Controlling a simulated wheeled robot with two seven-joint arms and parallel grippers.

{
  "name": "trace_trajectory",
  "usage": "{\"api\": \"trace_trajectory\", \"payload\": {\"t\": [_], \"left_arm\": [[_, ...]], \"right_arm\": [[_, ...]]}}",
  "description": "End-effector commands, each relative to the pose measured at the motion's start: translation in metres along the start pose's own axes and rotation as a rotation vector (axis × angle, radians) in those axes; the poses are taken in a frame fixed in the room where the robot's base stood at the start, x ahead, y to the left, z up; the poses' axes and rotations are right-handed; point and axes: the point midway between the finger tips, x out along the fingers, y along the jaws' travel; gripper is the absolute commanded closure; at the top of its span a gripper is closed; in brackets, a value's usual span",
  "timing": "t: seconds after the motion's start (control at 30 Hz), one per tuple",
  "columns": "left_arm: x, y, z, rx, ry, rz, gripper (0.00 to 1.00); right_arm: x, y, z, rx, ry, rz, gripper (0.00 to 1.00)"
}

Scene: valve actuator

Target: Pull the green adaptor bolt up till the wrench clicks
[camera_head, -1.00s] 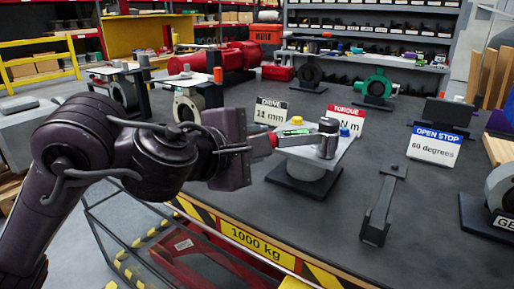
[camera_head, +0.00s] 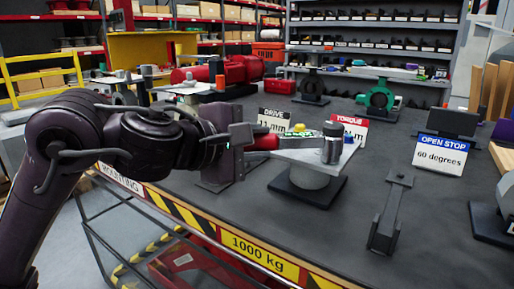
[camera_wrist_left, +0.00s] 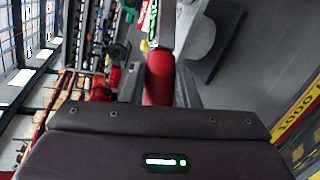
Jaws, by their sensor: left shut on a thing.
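My left gripper (camera_head: 250,140) is shut on the red handle (camera_head: 266,142) of a wrench. The red handle also shows between the fingers in the left wrist view (camera_wrist_left: 158,78). The wrench's grey shaft with a green strip (camera_head: 298,141) reaches right to a grey upright head (camera_head: 332,142), over a light plate on a pedestal (camera_head: 310,178). A yellow knob (camera_head: 299,127) shows just behind the shaft. I cannot clearly make out the green adaptor bolt; the wrench and its head may cover it. My right gripper is out of view.
A DRIVE sign (camera_head: 275,119) and a red TORQUE sign (camera_head: 351,128) stand behind the pedestal. A grey bar tool (camera_head: 391,212) lies to its right, before an OPEN STOP sign (camera_head: 440,154). A green valve body (camera_head: 379,99) is farther back. The bench's striped front edge (camera_head: 205,232) is near.

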Motion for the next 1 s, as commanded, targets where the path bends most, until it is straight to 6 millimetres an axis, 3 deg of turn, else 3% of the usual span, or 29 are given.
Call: {"api": "trace_trajectory", "payload": {"t": [1.0], "left_arm": [[0.013, 0.008, -0.012, 0.039, -0.131, -0.040, 1.00]], "right_arm": [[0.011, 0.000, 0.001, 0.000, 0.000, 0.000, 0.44]]}}
